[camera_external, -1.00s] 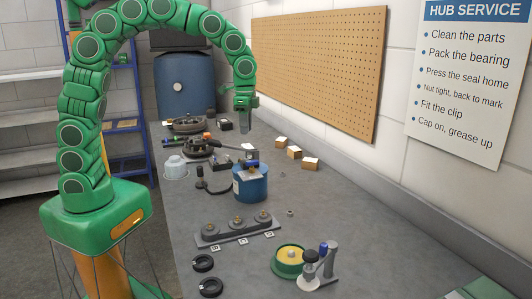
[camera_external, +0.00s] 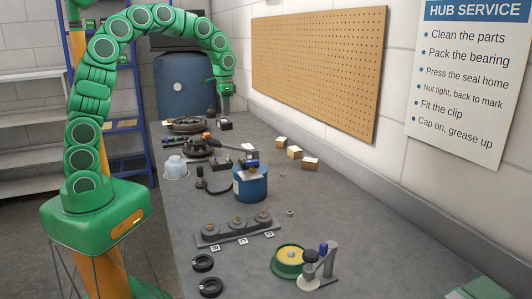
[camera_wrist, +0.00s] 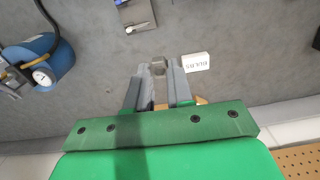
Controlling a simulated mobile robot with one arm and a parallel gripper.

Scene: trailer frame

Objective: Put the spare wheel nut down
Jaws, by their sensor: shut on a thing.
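My gripper (camera_external: 226,97) is high over the far part of the workbench, well above its top. In the wrist view my gripper (camera_wrist: 158,72) has its two grey fingers closed on a small grey metallic piece, which I take to be the spare wheel nut (camera_wrist: 158,66). Only its end shows at the fingertips; the rest is hidden between them. The piece cannot be made out in the external view. Another small nut-like part (camera_external: 290,212) lies loose on the bench, apart from my gripper.
The grey workbench (camera_external: 350,235) has clear room at its right front. A blue tank (camera_external: 252,185) with a gauge stands mid-bench. Several small boxes (camera_external: 295,152) lie by the wall; one reads BULBS (camera_wrist: 195,62).

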